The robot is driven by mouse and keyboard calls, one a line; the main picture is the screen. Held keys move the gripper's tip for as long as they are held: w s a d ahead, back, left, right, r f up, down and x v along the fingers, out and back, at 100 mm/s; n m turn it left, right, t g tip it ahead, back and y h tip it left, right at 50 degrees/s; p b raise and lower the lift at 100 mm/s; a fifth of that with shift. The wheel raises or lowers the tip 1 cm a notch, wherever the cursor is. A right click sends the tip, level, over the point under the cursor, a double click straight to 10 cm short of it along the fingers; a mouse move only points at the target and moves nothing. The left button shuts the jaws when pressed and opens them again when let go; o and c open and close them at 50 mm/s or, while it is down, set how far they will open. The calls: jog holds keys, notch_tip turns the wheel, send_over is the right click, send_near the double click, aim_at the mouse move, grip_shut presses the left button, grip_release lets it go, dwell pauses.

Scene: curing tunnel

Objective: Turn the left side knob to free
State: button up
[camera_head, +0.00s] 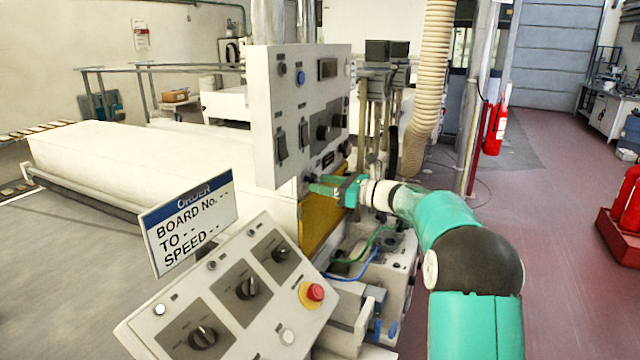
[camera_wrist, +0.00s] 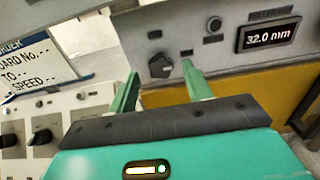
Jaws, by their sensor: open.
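A dark rotary knob (camera_wrist: 161,65) sits on a grey side panel (camera_wrist: 219,58) in the wrist view. It shows between the two green fingers of my gripper (camera_wrist: 160,68), seemingly just past their tips. The fingers stand apart, one to each side of it, and I see no contact. The knob's markings are too small to read. In the head view my gripper (camera_head: 325,187) is at the machine's side, just below the upright control box, and the knob cannot be made out there.
A display (camera_wrist: 269,36) reading 32.0 mm and a round button (camera_wrist: 214,24) are on the same panel. An upright control box (camera_head: 268,125) stands above my gripper. A sloped console (camera_head: 185,310) with several knobs and a red stop button (camera_head: 315,292) is nearer, beside an order sign (camera_head: 190,222).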

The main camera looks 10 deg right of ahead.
jog(key=shift+x, duration=0.8)
jog(key=shift+w, duration=0.1)
jog(key=c, duration=1)
